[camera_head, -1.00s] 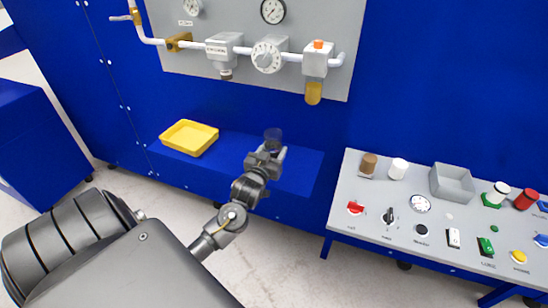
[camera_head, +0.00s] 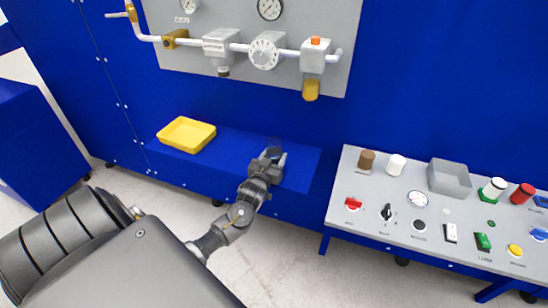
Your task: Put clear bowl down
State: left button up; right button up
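My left gripper (camera_head: 275,157) is low over the right part of the blue ledge (camera_head: 236,143). Its two fingers stand apart and point toward the blue wall. The clear bowl (camera_head: 274,143) shows only as a small dark, see-through shape at the fingertips. Most of it is hard to make out against the blue. I cannot tell whether the fingers still grip it or whether it rests on the ledge. My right gripper is not in view.
A yellow tray (camera_head: 187,135) sits on the ledge to the left, with bare ledge between it and my gripper. A grey control table (camera_head: 385,192) with buttons and a grey box (camera_head: 449,178) stands to the right. Pipes and a yellow-bottomed filter (camera_head: 311,90) hang above.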

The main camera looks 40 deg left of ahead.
pick_arm(q)
jog(key=o, duration=0.8)
jog(key=shift+f, duration=0.2)
jog(key=o, duration=0.5)
jog(key=shift+c, duration=0.2)
jog(key=shift+r, duration=0.1)
jog(key=shift+r, duration=0.2)
jog(key=v, duration=1.2)
jog(key=shift+f, duration=0.15)
